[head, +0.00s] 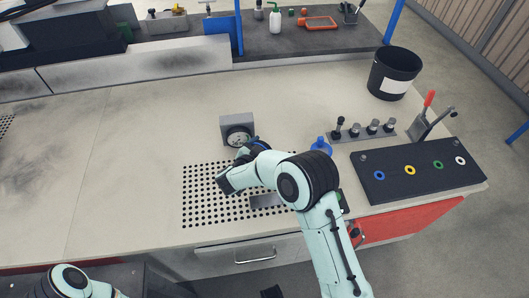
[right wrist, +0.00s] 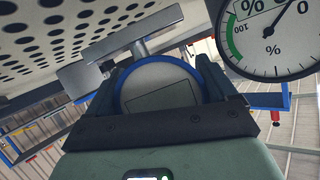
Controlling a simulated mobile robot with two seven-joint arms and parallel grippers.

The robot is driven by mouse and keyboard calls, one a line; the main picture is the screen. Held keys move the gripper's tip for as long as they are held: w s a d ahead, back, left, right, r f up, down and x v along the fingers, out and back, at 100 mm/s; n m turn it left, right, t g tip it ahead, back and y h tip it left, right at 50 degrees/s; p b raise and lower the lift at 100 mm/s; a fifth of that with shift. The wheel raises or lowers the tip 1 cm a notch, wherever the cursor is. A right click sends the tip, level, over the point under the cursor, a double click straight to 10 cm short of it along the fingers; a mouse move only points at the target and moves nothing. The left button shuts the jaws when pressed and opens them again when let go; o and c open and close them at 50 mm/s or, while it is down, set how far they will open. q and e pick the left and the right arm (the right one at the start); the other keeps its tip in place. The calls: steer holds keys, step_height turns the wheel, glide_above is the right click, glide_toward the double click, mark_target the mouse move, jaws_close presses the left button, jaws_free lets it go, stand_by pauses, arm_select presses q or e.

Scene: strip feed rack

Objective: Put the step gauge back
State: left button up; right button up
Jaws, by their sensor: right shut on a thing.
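The step gauge (right wrist: 152,82) is a round body with a blue rim and a grey T-shaped metal foot, seen in the right wrist view. My right gripper (right wrist: 165,92) is shut on its round body. In the head view my right gripper (head: 253,150) is over the far part of the perforated area, mostly hidden by my own arm. Only a bit of blue shows there. A grey block with a round white dial (head: 238,135) stands just beyond and left of it; the dial (right wrist: 275,40) fills the upper right of the wrist view.
A grey flat piece (head: 266,201) lies on the perforated area near the front. To the right are a blue item (head: 321,147), a row of knobs (head: 362,132), a dark board with coloured rings (head: 418,170), a lever press (head: 428,122) and a black bin (head: 393,73). The left tabletop is clear.

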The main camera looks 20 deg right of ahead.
steer(key=shift+f, duration=0.8)
steer(key=o, duration=1)
steer(key=shift+f, duration=0.15)
steer(key=shift+r, duration=0.2)
steer(key=v, duration=1.2)
steer(key=shift+s+f, duration=0.1)
